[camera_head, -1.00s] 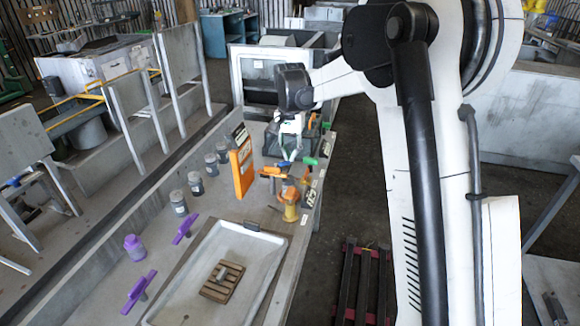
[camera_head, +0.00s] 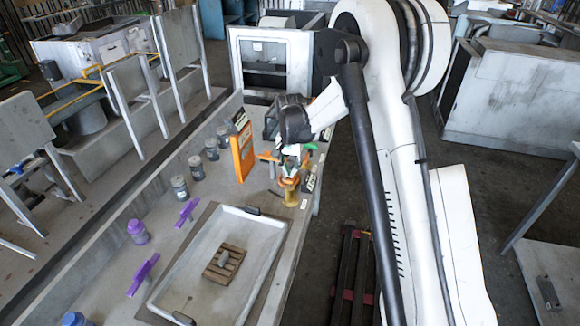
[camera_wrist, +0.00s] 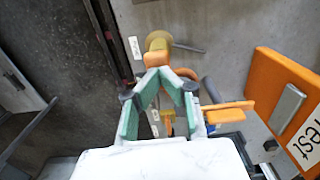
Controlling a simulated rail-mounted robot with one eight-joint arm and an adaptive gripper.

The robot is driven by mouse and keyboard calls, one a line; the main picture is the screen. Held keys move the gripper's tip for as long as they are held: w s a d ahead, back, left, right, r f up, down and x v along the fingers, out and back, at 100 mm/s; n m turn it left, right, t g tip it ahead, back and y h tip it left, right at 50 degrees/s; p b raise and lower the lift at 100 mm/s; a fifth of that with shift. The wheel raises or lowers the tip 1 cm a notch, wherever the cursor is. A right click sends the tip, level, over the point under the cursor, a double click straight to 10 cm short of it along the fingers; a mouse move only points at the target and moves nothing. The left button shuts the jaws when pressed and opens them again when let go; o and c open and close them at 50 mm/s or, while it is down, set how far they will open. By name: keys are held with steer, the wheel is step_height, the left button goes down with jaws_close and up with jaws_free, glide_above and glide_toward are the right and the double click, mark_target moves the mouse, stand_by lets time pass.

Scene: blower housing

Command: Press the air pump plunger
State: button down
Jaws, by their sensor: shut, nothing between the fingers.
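An orange and yellow upright device (camera_head: 290,196), which looks like the air pump, stands near the right edge of the bench. It also shows in the wrist view (camera_wrist: 157,42), just beyond my fingertips. My gripper (camera_head: 289,173) is shut and empty, right above or at the top of this device. In the wrist view its green-padded fingers (camera_wrist: 158,76) meet at the tips close to the orange part. The tips overlap the device there, so I cannot tell whether they touch it. The plunger is partly hidden and not clearly made out.
An orange "Test" box (camera_head: 242,153) stands left of the pump. An orange handle (camera_wrist: 236,112) lies close beside my fingers. Several jars, such as a grey one (camera_head: 196,168), line the bench on the left. A shallow tray (camera_head: 190,285) is in front.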

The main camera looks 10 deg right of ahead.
mark_target(290, 179)
step_height(290, 179, down, 4)
steer(key=b, duration=0.3)
steer(key=shift+r, duration=0.25)
steer(key=shift+s, duration=0.1)
step_height(290, 179, up, 14)
steer(key=shift+r, duration=0.15)
stand_by(0.6)
stand_by(0.8)
stand_by(0.9)
